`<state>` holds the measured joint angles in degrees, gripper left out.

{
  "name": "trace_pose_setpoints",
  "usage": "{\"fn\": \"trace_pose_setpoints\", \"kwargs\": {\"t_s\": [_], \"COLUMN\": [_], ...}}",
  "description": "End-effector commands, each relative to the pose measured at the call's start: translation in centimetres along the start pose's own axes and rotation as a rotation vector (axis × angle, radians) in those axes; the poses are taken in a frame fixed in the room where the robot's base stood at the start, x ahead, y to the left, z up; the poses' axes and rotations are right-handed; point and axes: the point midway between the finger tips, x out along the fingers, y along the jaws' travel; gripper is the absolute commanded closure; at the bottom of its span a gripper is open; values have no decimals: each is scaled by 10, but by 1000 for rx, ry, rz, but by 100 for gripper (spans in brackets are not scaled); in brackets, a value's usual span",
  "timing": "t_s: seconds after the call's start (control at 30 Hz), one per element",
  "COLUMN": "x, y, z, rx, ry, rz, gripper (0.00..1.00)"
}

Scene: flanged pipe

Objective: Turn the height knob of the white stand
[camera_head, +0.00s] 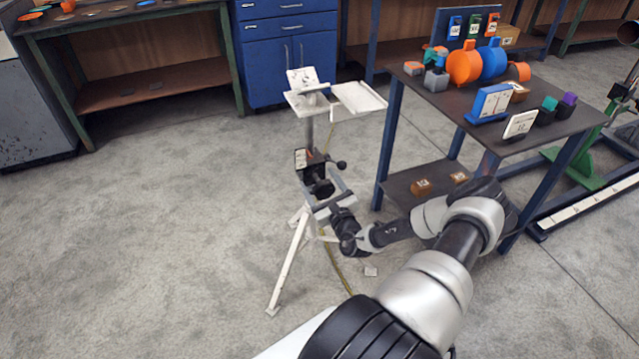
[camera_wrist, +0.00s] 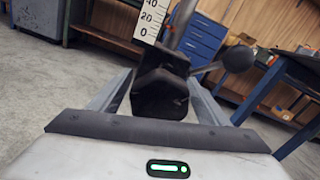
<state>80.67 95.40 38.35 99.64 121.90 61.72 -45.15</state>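The white stand (camera_head: 296,262) is a tripod with a grey column and a flat white top. A black clamp block sits on the column, with a white scale plate (camera_head: 301,158) beside it; the plate reads 40, 20, 0 in the wrist view (camera_wrist: 151,18). A black knob (camera_wrist: 160,92) faces the wrist camera at the picture's middle. A lever with a black ball end (camera_wrist: 238,58) sticks out to the right; the ball also shows in the head view (camera_head: 341,165). My gripper (camera_head: 322,190) is open, its fingers on either side of the knob, with what look like small gaps.
A dark-topped table (camera_head: 540,110) with blue legs stands close to the right of the stand, carrying orange and blue parts. A blue drawer cabinet (camera_head: 290,50) and workbenches stand behind. A yellow cable (camera_head: 338,268) lies by the tripod. The floor at left is clear.

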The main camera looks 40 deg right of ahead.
Motion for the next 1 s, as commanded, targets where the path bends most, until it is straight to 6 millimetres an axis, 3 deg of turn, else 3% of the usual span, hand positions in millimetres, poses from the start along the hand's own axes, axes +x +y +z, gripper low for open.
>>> {"fn": "trace_pose_setpoints", "kwargs": {"t_s": [0.03, 0.2, 0.37, 0.7, 1.0], "x": [0, 0, 0, -1, -1], "y": [0, 0, 0, 0, 0], "z": [0, 0, 2, 1, -1], "rx": [0, 0, 33, 368, 414], "ry": [0, 0, 0, 1, 1], "rz": [0, 0, 0, 0, 1], "gripper": [40, 68, 69, 69, 69]}}
